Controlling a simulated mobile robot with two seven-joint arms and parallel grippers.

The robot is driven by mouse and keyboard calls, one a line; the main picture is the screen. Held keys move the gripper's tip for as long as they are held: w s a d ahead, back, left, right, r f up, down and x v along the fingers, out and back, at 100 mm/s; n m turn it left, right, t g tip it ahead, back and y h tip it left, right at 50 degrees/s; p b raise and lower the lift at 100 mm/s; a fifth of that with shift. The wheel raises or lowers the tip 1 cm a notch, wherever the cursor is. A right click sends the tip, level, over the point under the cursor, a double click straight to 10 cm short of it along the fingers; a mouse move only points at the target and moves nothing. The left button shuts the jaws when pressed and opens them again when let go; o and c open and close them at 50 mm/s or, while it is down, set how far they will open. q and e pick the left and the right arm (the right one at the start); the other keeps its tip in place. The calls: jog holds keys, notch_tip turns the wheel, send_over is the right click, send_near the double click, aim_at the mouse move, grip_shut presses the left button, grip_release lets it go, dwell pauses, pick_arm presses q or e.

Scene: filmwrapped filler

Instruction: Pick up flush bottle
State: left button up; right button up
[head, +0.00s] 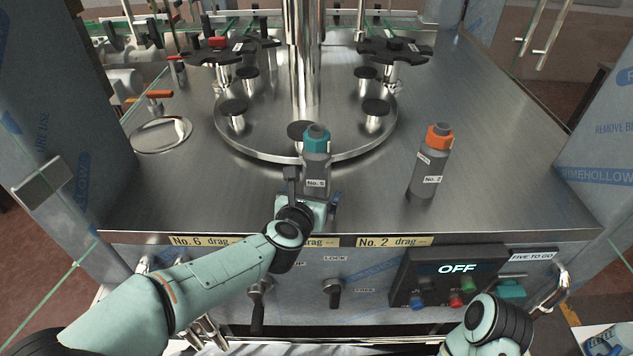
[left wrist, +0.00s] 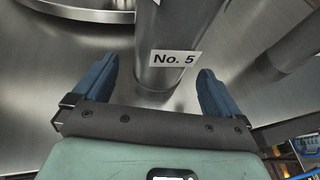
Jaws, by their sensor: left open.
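A grey bottle with a teal cap (head: 316,160), labelled "No. 5", stands upright on the metal tabletop near its front edge. A similar grey bottle with an orange cap (head: 431,165), with a label that seems to read "No. 2", stands upright to its right. My left gripper (head: 312,199) is open at the near side of the teal-capped bottle. In the left wrist view its two blue fingers (left wrist: 157,75) lie on either side of the lower part of the grey "No. 5" bottle (left wrist: 180,30), apart from it. My right gripper is not visible.
Behind the teal-capped bottle is a round metal platform (head: 235,143) with black-topped posts and a thick central column (head: 304,60). A control panel (head: 450,280) reading "OFF" is on the front face. The tabletop right of the orange-capped bottle is clear.

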aim_at(317, 127)
pick_arm(q)
jog(key=x, duration=0.4)
jog(key=shift+f, duration=0.2)
jog(key=c, duration=1.3)
jog(key=shift+o, duration=0.2)
jog(key=shift+r+p, duration=0.35)
jog(key=shift+r, duration=0.3)
notch_tip(317, 127, up, 9)
jog(key=p, duration=0.5)
jog(key=shift+r+p, duration=0.15)
jog(key=shift+p, duration=0.2)
notch_tip(317, 127, up, 9)
jog(key=p, duration=0.5)
jog(key=shift+w, duration=0.15)
jog(key=shift+r+p, duration=0.35)
jog(key=shift+r, duration=0.05)
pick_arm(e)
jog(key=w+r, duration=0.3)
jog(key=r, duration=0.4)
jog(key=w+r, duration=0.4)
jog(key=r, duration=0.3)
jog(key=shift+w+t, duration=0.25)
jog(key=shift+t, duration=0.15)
pick_arm(q)
jog(key=shift+f, duration=0.1)
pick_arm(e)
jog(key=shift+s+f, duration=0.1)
